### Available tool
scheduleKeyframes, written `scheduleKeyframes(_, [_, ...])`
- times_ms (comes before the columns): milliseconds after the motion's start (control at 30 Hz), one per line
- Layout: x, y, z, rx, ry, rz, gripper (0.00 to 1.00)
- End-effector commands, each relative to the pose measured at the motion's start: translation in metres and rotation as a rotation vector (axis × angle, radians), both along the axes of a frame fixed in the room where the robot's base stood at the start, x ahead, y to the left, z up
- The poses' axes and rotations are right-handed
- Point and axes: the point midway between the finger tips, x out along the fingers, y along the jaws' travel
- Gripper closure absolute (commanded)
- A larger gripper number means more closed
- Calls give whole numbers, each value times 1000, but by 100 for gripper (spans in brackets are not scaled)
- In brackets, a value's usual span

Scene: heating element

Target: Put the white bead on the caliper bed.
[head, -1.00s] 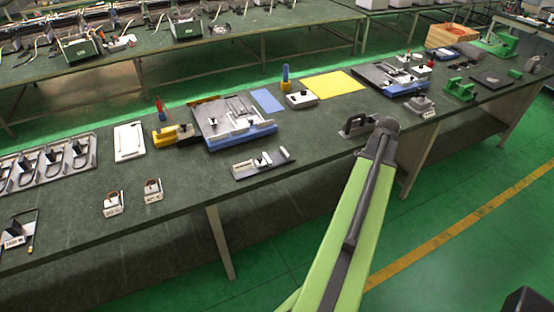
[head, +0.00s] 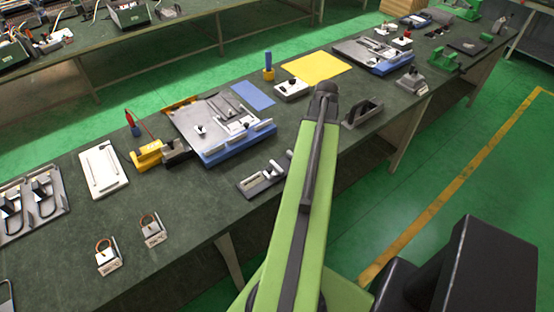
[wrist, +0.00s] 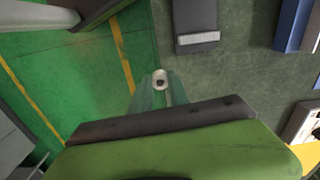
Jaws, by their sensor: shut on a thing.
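The white bead (wrist: 160,78) shows in the wrist view as a small pale ring with a dark centre, between the fingertips of my gripper (wrist: 160,87). My gripper is shut on it, and the fingers hang over the bench's front edge. The caliper bed seems to be the low grey fixture (head: 262,180) near the bench's front edge in the head view, just left of my arm. It seems to show in the wrist view too, as a dark block with a pale strip (wrist: 197,38), apart from the bead. In the head view my gripper is hidden behind my arm.
A blue-edged tray (head: 242,150) stands behind the fixture. A black-handled holder (head: 363,114) stands right of my arm. A white block (head: 292,88) and a yellow sheet (head: 317,67) lie farther back. Bare bench surface lies around the fixture.

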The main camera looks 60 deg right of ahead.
Motion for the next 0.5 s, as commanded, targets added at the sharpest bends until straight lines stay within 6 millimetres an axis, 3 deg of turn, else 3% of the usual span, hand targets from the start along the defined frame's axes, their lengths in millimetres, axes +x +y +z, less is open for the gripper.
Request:
scheduleKeyframes(233, [-6, -2, 2, 0, 0, -13, 100])
scheduleKeyframes(400, [-10, 3, 32, 0, 0, -68, 100])
scheduleKeyframes(500, [-11, 4, 31, 0, 0, -88, 100])
